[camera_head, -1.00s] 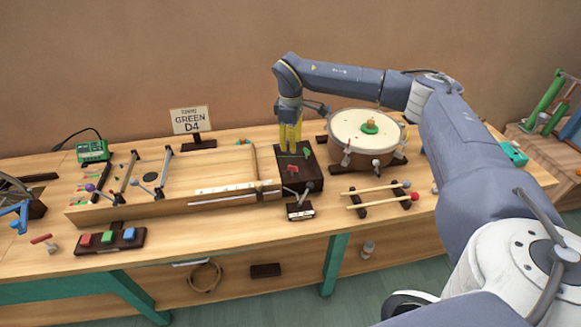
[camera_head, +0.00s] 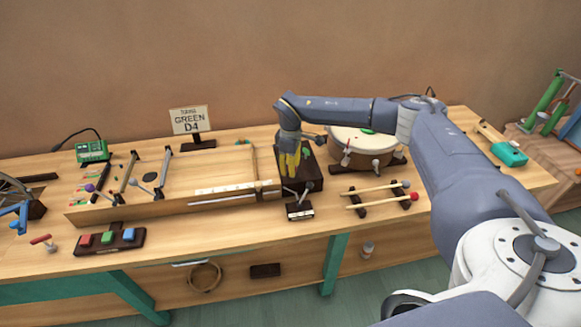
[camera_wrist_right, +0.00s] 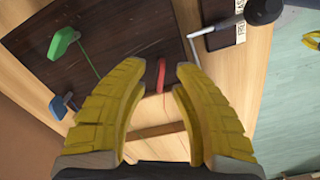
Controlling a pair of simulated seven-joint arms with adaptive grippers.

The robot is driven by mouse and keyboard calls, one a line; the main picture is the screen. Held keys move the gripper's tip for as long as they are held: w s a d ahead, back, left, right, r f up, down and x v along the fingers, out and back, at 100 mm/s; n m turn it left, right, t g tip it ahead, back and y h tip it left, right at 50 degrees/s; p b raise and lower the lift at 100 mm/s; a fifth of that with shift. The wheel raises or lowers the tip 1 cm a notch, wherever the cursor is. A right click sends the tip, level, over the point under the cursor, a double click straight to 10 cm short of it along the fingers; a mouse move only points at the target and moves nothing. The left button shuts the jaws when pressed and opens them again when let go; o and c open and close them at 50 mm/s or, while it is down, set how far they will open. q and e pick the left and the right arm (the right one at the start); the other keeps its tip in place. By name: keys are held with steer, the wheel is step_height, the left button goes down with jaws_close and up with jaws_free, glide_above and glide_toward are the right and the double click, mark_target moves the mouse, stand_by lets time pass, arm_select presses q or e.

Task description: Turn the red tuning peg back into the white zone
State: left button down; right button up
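The dark peg block (camera_head: 314,178) sits right of the long stringed board in the head view. In the right wrist view the red peg (camera_wrist_right: 161,75) stands on the dark block top (camera_wrist_right: 125,45), near its edge. The green peg (camera_wrist_right: 63,42) and blue peg (camera_wrist_right: 62,106) stand to its left. My right gripper (camera_wrist_right: 160,78) has its yellow fingers apart, with the red peg showing between the tips; I cannot tell whether they touch it. In the head view my right gripper (camera_head: 289,175) points down over the block and hides the red peg. No white zone can be made out. My left gripper is out of view.
A small dark box with a metal crank (camera_head: 299,210) stands in front of the block. A drum (camera_head: 358,145) is close on the right, two mallets (camera_head: 380,194) in front of it. A sign (camera_head: 189,121) reading GREEN D4 stands behind the stringed board (camera_head: 210,170).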

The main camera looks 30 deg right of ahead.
steer(key=shift+c, duration=0.5)
jaws_close()
steer(key=shift+n, duration=0.3)
